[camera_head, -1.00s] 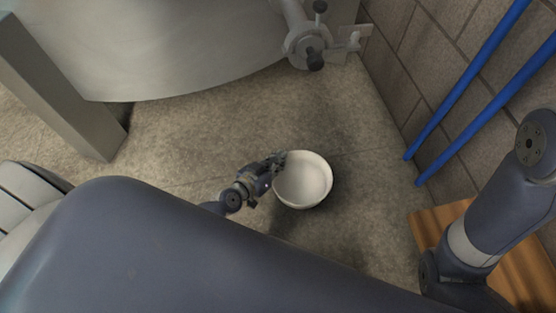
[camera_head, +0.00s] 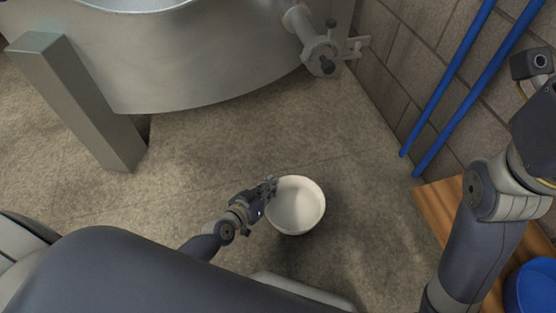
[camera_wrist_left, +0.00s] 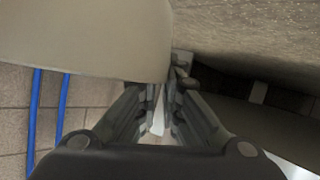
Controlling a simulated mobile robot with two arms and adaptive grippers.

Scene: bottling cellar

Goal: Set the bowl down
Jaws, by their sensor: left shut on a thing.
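The white bowl (camera_head: 298,207) is upright and looks empty in the head view, over the stone floor. My left gripper (camera_head: 270,188) is shut on its left rim. In the left wrist view the bowl's pale outer wall (camera_wrist_left: 85,38) fills the upper left, and the gripper's fingers (camera_wrist_left: 172,85) close on its edge. A shadow lies below the bowl; I cannot tell how high it is above the floor. My right arm comes in at the right of the head view, but its gripper is out of the frame.
A large steel tank (camera_head: 215,55) with a valve (camera_head: 322,55) and a square leg (camera_head: 80,100) stands at the back. Blue pipes (camera_head: 450,95) run along the brick wall. A wooden surface (camera_head: 440,205) and a blue container (camera_head: 535,288) are at the right. Floor around the bowl is clear.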

